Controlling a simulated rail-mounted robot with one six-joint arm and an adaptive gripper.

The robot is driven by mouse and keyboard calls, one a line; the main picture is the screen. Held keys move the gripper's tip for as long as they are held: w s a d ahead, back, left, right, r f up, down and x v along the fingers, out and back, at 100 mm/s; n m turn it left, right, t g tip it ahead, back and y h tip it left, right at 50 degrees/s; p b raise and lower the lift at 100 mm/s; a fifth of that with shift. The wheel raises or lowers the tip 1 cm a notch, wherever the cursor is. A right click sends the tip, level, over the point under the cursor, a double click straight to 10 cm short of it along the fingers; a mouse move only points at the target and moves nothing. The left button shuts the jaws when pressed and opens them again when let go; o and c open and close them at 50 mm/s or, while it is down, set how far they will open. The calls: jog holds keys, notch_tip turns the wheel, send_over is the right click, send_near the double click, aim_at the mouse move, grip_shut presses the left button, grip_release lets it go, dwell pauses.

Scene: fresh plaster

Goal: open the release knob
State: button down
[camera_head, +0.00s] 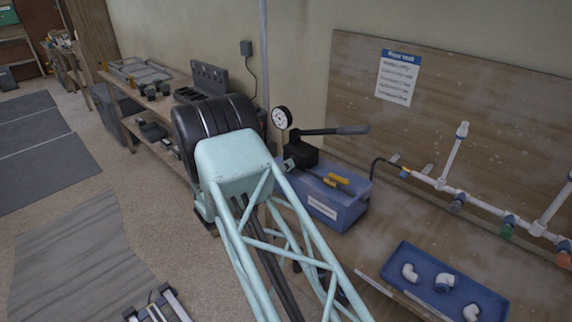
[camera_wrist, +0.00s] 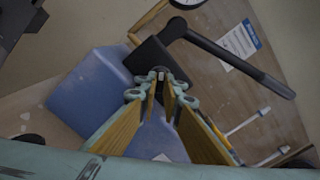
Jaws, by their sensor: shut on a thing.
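A test pump with a blue tank (camera_head: 318,204) stands on the bench, with a black pump head (camera_head: 301,152), a long black lever (camera_head: 335,131) and a round white gauge (camera_head: 282,117). In the wrist view the blue tank (camera_wrist: 92,85) and the black lever (camera_wrist: 235,65) also show. My gripper (camera_wrist: 161,80) is at the side of the black pump head. Its fingertips are closed on a small dark release knob (camera_wrist: 160,71) with a pale end. The fingers hide most of the knob, and its turn position cannot be told.
A blue tray (camera_head: 432,285) with white pipe elbows lies at the front right of the bench. White pipework (camera_head: 456,190) with coloured fittings runs along the wooden backboard (camera_head: 450,105). A black hose links it to the pump.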

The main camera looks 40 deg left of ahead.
jog(key=shift+n+p, duration=0.4)
jog(key=shift+n, duration=0.6)
jog(key=c, duration=2.8)
grip_release()
jog(key=shift+s+a, duration=0.15)
jog(key=shift+s, duration=1.85)
jog(key=shift+s+a, duration=0.15)
jog(key=shift+s, duration=1.85)
jog(key=shift+s+a, duration=0.15)
jog(key=shift+s, duration=1.85)
